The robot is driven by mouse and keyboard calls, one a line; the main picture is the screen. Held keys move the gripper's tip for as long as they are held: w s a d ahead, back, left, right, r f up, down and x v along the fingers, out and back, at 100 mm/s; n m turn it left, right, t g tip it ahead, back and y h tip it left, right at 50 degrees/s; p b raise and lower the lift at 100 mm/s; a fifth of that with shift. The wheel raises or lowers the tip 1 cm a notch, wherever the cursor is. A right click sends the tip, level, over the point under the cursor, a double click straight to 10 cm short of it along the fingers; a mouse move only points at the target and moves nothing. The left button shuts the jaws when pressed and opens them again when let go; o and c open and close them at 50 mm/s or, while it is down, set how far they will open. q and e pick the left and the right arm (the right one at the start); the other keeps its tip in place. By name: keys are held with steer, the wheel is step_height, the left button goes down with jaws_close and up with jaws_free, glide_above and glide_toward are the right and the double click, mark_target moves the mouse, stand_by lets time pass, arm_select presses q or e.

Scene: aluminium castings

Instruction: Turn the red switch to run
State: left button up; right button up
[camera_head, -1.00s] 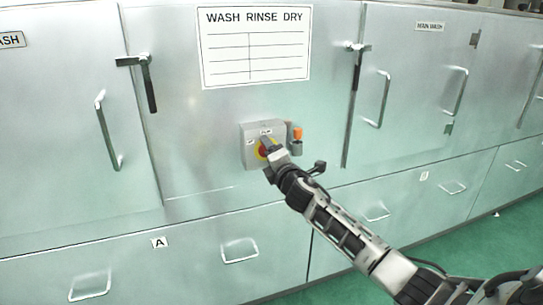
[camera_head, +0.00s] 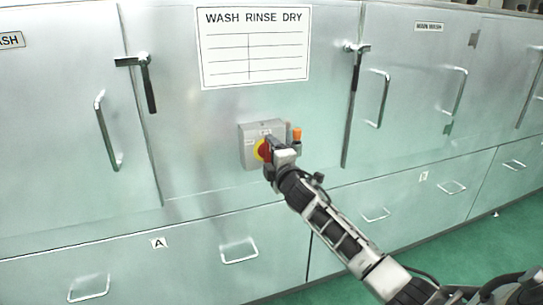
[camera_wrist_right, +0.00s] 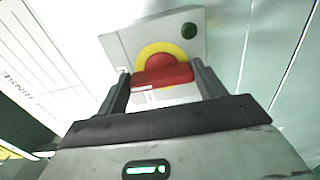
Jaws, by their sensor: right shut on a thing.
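The red switch (camera_wrist_right: 162,72) is a red knob with a bar handle on a yellow disc (camera_wrist_right: 150,49). It sits on a grey box fixed to the metal cabinet front, and the box shows in the head view (camera_head: 249,133). My right gripper (camera_head: 270,147) reaches it from the lower right and covers part of it. In the right wrist view the two fingers (camera_wrist_right: 160,82) stand on either side of the red bar, shut on it. The bar lies tilted slightly in that view. The box's lettering is too small to read. My left gripper is not in view.
An orange-topped fitting (camera_head: 297,137) is right beside the box. Door handles (camera_head: 107,131) and a latch lever (camera_head: 353,75) stick out from the cabinet. A WASH RINSE DRY sign (camera_head: 254,48) hangs above.

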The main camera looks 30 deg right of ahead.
steer(key=o, duration=1)
steer(key=shift+s, duration=0.1)
steer(key=b+v, duration=0.1)
steer(key=v, duration=1.4)
steer(key=shift+s, duration=0.45)
steer(key=s+a+f+m+g+y, duration=0.2)
steer(key=s+a+f+m, duration=0.2)
steer(key=s+a+f, duration=0.2)
steer(key=s+a+f+m+g+y, duration=0.2)
steer(key=s+a+f+m+y, duration=0.1)
steer(key=s+a+f, duration=0.3)
steer(key=s+a+f+m+g+y, duration=0.2)
steer(key=s+a+f+m, duration=0.3)
steer(key=a+f, duration=0.4)
steer(key=shift+s+a+f+g, duration=0.15)
steer(key=shift+s+f+g, duration=0.15)
steer(key=shift+f, duration=0.5)
steer(key=shift+s+a+f+g, duration=0.1)
steer(key=shift+s+f+g, duration=0.15)
steer(key=shift+f, duration=0.55)
